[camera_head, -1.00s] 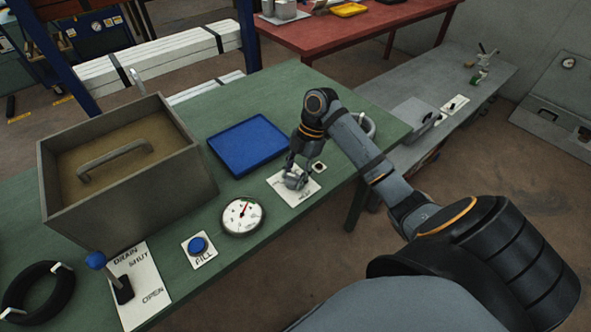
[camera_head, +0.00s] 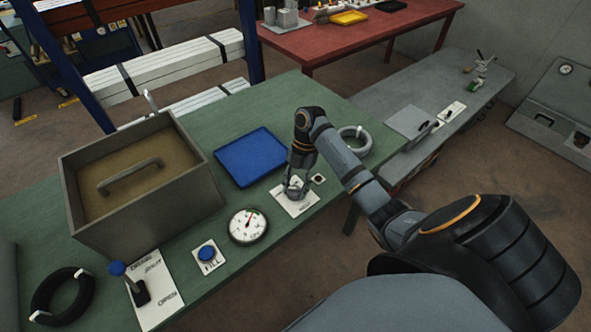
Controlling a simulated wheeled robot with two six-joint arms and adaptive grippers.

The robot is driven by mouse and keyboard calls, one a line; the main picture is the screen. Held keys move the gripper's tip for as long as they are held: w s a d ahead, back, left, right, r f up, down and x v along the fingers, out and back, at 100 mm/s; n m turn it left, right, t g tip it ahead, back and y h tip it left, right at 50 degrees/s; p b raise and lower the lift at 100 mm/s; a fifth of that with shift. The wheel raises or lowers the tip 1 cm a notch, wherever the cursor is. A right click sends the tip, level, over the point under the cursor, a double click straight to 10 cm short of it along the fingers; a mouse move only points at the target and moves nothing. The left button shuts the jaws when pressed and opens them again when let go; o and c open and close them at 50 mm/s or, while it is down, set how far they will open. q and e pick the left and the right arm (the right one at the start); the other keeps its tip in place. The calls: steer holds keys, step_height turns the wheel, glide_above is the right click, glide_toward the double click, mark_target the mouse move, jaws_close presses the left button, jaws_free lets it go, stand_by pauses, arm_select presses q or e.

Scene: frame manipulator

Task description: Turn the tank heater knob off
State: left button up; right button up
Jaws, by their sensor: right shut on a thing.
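The tank heater knob sits on a white labelled plate (camera_head: 303,207) near the front edge of the green table. My right gripper (camera_head: 295,190) points down over this plate and is shut on the knob, which its fingers mostly hide. The knob's exact turn position cannot be read. The tank (camera_head: 150,232) is a grey open box with a handle inside, at the left of the table. My left gripper is not in the view.
A round gauge (camera_head: 248,226), a blue FILL button (camera_head: 207,253) and a blue-tipped DRAIN lever (camera_head: 118,269) line the front edge. A blue tray (camera_head: 250,157) lies behind. A grey ring (camera_head: 354,140) and black coil (camera_head: 62,296) also lie on the table.

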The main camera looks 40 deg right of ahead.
steer(key=o, duration=1.2)
steer(key=shift+c, duration=0.2)
steer(key=shift+r, duration=0.1)
steer(key=w+d, duration=0.2)
steer(key=d, duration=0.1)
steer(key=w+d, duration=0.2)
steer(key=d, duration=0.2)
steer(key=w+d, duration=0.2)
steer(key=d, duration=0.2)
steer(key=shift+r, duration=0.4)
